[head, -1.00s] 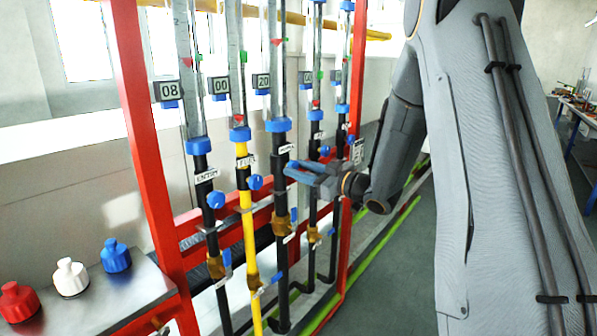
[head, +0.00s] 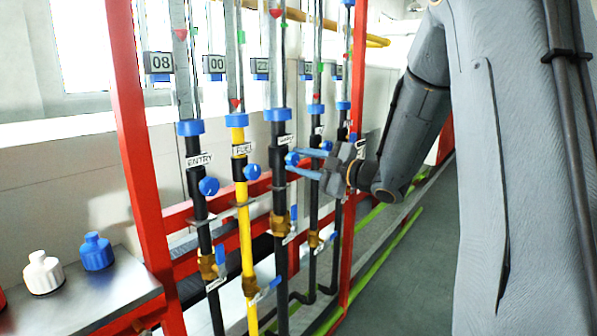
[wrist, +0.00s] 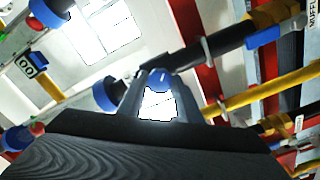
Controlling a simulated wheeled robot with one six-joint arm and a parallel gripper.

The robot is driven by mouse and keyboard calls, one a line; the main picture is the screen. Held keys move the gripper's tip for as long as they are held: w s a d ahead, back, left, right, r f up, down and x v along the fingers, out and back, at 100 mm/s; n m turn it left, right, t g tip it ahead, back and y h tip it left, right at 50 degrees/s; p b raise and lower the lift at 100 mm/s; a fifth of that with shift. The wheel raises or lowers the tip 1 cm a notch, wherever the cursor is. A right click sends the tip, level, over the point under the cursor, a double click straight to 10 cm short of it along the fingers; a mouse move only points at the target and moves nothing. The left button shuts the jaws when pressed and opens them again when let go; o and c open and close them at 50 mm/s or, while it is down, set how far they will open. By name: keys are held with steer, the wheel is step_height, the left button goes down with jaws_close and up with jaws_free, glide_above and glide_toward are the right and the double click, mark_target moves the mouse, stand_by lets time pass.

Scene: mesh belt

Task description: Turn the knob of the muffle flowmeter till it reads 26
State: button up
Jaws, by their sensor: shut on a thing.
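The third flowmeter from the left (head: 278,100) stands among several upright tubes in the head view. Its small display (head: 260,67) appears to read 22, with its right edge close behind the tube. A tag (head: 286,140) below its blue collar is too small to read surely. My gripper (head: 291,163) reaches in from the right, its blue fingers shut on the blue knob (head: 292,158) of this flowmeter. In the wrist view the knob (wrist: 158,76) sits between the two fingertips (wrist: 158,82). A MUFFLE label (wrist: 312,12) shows at the right edge there.
The ENTRY knob (head: 208,186) and FUEL knob (head: 252,172) are to the left, with displays 08 (head: 159,63) and 00 (head: 214,64). A red frame post (head: 131,150) stands left. White and blue bottles (head: 96,252) stand on a metal bench. Floor at right is clear.

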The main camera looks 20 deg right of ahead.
steer(key=shift+a+n+b, duration=0.1)
steer(key=shift+n+b, duration=0.45)
steer(key=shift+n, duration=0.05)
steer(key=o, duration=1)
steer(key=shift+o, duration=0.2)
steer(key=shift+s, duration=0.1)
steer(key=shift+s+d, duration=0.15)
steer(key=shift+d, duration=0.15)
steer(key=b+v, duration=0.1)
steer(key=v, duration=0.6)
steer(key=shift+s+b, duration=0.15)
steer(key=shift+b, duration=0.2)
